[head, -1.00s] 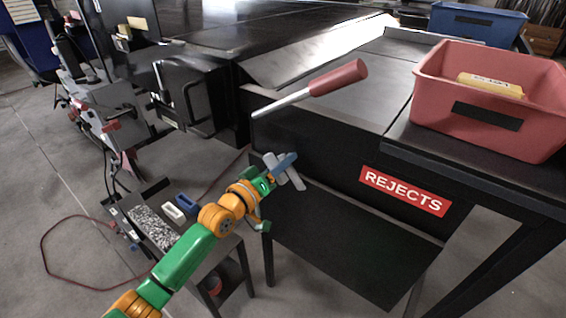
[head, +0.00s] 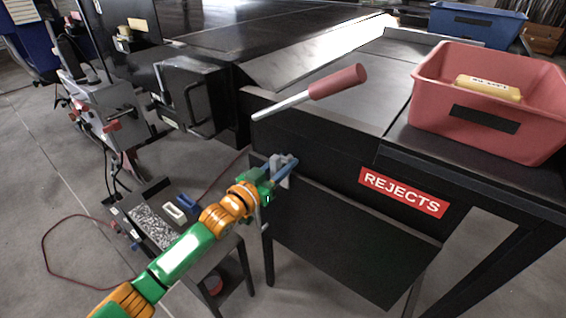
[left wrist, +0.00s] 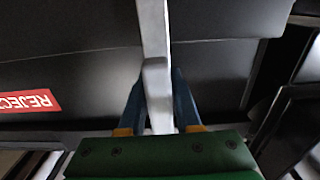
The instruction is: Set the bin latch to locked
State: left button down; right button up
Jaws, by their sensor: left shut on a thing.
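The bin latch (head: 276,161) is a small light-grey metal piece on the black front panel, left of the red REJECTS label (head: 403,192). My left gripper (head: 284,170), with blue fingers, is shut on it. In the left wrist view, the latch (left wrist: 156,75) is a pale bar running up between the two blue fingers (left wrist: 160,105), one on each side. The fingers partly cover the latch in the head view, and I cannot tell its exact setting. My right gripper is in neither view.
A lever with a red handle (head: 338,81) sticks out above the latch. A red bin (head: 487,118) holding a yellow package (head: 488,88) stands on the table at right. A small dark stand with trays (head: 158,228) is at lower left. A blue bin (head: 478,25) is at the back.

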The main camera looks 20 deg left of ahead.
aim_at(273, 172)
pick_arm(q)
jog(key=shift+r, duration=0.25)
jog(key=c, duration=0.7)
grip_release()
jog(key=shift+w+f, duration=0.1)
jog(key=shift+f, duration=0.1)
jog(key=v, duration=0.7)
